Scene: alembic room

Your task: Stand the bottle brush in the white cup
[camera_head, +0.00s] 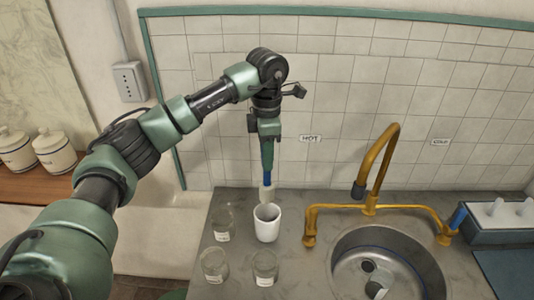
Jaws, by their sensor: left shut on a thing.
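My left gripper (267,165) points straight down in front of the tiled wall, shut on the bottle brush (267,193). A little of the brush's blue handle shows below the fingers, and its pale bristle end hangs down, roughly upright. The white cup (267,226) stands upright on the grey counter directly below the brush. The brush's lower end is at the cup's back rim in the picture; I cannot tell whether its tip is inside or just above or behind the rim. My right gripper is not in view.
Clear labelled glass jars (223,224) stand left and in front of the cup. A brass tap (372,175) and round steel sink (400,252) with some objects inside are to the right. A blue-grey rack (497,235) stands at the far right. White lidded jars (54,151) sit on a wooden shelf at left.

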